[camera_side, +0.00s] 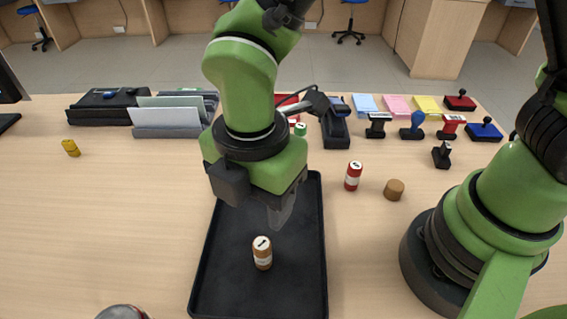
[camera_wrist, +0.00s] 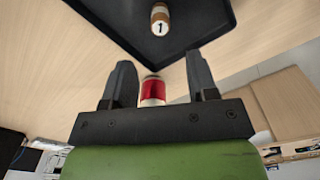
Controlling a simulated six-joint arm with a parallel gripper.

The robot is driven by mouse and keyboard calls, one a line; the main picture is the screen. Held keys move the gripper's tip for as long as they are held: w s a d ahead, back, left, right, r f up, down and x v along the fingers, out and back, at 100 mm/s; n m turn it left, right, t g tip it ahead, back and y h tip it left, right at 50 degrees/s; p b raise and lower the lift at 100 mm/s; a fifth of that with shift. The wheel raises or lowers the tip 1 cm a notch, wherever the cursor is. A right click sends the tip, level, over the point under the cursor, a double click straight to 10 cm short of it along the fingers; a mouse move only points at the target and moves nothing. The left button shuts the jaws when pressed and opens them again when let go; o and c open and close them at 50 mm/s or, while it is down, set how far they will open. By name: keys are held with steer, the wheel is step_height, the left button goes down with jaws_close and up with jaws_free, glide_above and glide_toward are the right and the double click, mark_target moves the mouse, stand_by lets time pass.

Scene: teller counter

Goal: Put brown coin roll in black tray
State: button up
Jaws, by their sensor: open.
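The brown coin roll (camera_side: 262,253) stands upright inside the black tray (camera_side: 212,275), with a white band and a mark on its top. It also shows in the wrist view (camera_wrist: 160,20), on the tray (camera_wrist: 190,42) floor, with a "1" on its end. My gripper (camera_side: 281,212) is above the tray, behind and above the roll in the side view. In the wrist view my gripper (camera_wrist: 161,80) has its two fingers wide apart, with nothing held and the brown roll beyond the fingertips.
A red coin roll (camera_side: 353,176) and a brown cork-like cylinder (camera_side: 394,190) stand right of the tray. A yellow roll (camera_side: 71,148) is at the left, and a green roll (camera_side: 300,129) is behind my arm. Several stamps (camera_side: 412,127) line the back right. The left counter is mostly clear.

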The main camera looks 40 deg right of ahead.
steer(key=d+r+m+t+y, duration=0.2)
steer(key=d+r+m+t, duration=0.1)
steer(key=d+r+m, duration=0.75)
steer(key=s+d+r+m+t, duration=0.4)
steer(key=s+d+r+m, duration=0.2)
steer(key=m, duration=0.8)
steer(key=shift+s+d+r+m, duration=0.35)
steer(key=shift+s+d+r, duration=0.05)
steer(key=shift+s+d, duration=0.5)
